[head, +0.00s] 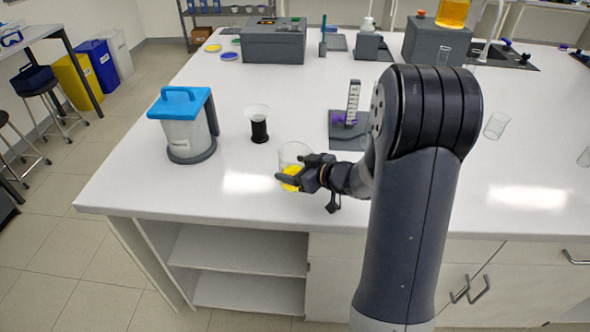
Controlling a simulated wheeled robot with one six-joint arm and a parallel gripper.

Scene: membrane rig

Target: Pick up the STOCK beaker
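A clear glass beaker (293,153) with yellow liquid in its bottom is near the front edge of the white bench. It looks upright. No STOCK label can be read on it. My gripper (299,171) reaches in from the right at the beaker's lower part, with a dark finger in front of the glass. The far side of the beaker is partly hidden by the gripper. I cannot tell whether the fingers touch the glass or are closed on it.
A blue-lidded jug (184,130) stands at the left. A black-based funnel cup (259,125) is behind the beaker. A dark stand with a white scale (352,103) is behind my wrist. An empty glass (496,125) stands at the right. The bench front left is clear.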

